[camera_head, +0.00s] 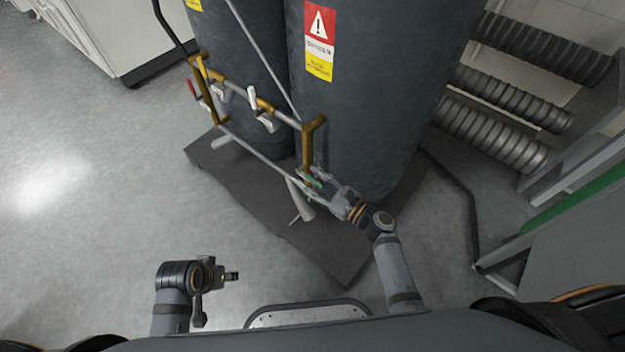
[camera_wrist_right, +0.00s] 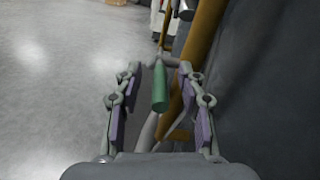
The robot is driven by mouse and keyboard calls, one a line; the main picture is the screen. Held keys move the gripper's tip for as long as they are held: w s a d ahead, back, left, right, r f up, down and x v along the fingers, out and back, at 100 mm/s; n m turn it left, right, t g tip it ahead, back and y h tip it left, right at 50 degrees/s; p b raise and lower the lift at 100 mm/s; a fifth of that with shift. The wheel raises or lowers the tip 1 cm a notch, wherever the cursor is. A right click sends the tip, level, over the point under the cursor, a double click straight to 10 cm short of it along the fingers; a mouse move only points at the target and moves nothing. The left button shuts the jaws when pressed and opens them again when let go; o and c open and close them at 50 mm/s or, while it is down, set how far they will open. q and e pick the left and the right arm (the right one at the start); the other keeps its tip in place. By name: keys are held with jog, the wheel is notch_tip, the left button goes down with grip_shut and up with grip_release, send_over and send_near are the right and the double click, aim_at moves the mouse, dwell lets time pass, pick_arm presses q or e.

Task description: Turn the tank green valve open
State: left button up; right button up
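The green valve handle (camera_wrist_right: 160,88) shows in the right wrist view between the two open fingers of my right gripper (camera_wrist_right: 160,112), with a gap on both sides. In the head view, my right gripper (camera_head: 313,184) is at the lower end of the brass pipe (camera_head: 308,145), in front of the dark tank (camera_head: 370,90). A bit of green (camera_head: 312,181) shows there among the fingers. My left gripper (camera_head: 230,276) is low at the left, away from the pipes; its finger opening is too small to tell.
Other valve handles, white (camera_head: 252,97), red (camera_head: 192,87) and yellow (camera_head: 202,68), sit along the pipework up left. The tanks stand on a dark base plate (camera_head: 345,240). Ribbed ducts (camera_head: 500,95) and grey panels are at right. The floor (camera_head: 100,200) at left is clear.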

jog(key=shift+w, duration=0.1)
grip_shut()
dwell(0.3)
